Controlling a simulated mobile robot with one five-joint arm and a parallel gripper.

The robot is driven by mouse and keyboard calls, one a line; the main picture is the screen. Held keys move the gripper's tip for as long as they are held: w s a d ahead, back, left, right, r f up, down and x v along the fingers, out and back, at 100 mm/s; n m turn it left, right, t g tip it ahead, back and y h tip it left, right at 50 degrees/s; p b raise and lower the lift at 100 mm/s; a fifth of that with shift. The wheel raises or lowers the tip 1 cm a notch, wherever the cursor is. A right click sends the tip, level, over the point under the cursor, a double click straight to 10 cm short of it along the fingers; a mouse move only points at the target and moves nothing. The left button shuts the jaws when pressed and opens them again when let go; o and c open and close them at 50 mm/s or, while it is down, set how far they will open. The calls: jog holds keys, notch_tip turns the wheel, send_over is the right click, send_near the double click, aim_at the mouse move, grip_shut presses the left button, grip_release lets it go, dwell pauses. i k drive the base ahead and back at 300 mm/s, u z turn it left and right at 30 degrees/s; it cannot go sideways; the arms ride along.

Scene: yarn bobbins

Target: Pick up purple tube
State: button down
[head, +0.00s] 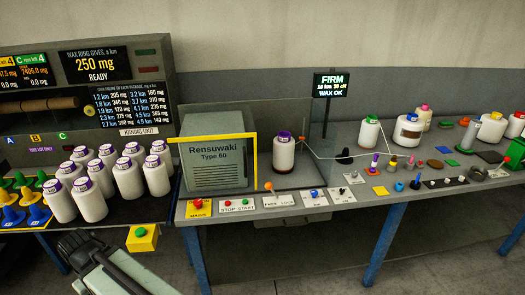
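Several white yarn bobbins with purple tube ends stand close together on the dark left table; one is the front bobbin (88,200) and another is the right-hand bobbin (157,178). Their tubes show only as purple rings at the top; the yarn hides the rest. A small purple-topped piece (374,158) with an orange lower part stands on the right bench. My arm comes up from the bottom left, and its dark end, my gripper (78,241), is below and in front of the bobbins, apart from them. Its fingers are not clear, so I cannot tell its opening.
A grey Rensuwaki machine (217,152) with a yellow frame is on the bench beside a single bobbin (283,152). Green, yellow and blue cones (38,215) stand left of the bobbins. A yellow box with a green button (143,237) is at the table's front. Bobbins and small parts crowd the right.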

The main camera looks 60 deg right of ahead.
aim_at(283, 144)
jog(key=z, duration=2.05)
